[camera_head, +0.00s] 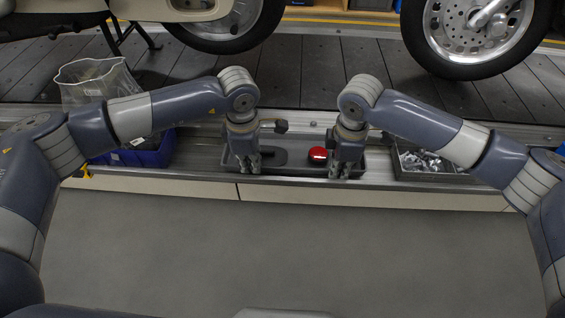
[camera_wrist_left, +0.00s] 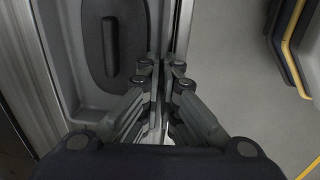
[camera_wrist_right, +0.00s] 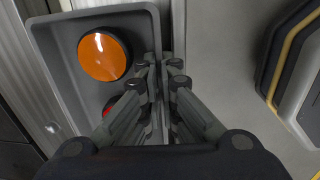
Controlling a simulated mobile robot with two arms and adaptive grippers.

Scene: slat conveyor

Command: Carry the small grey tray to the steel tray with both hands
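The small grey tray (camera_head: 292,170) sits on the ledge between my two grippers. It holds a dark oval piece with a black bar (camera_wrist_left: 109,47) at its left and a red round piece (camera_head: 318,154) at its right. The right wrist view shows an orange disc (camera_wrist_right: 103,55) and a partly hidden red piece. My left gripper (camera_head: 248,170) and right gripper (camera_head: 341,172) point down at the tray's near wall. In the wrist views their fingers are close together with the rim between them. The steel tray (camera_head: 436,177) stands to the right, partly behind my right arm.
The steel tray contains shiny metal parts (camera_head: 425,161). A blue bin (camera_head: 150,158) and a clear bag (camera_head: 92,85) are at the left. Behind the ledge runs the dark slat conveyor (camera_head: 300,80) with motorcycle wheels (camera_head: 480,35) on it. The floor in front is clear.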

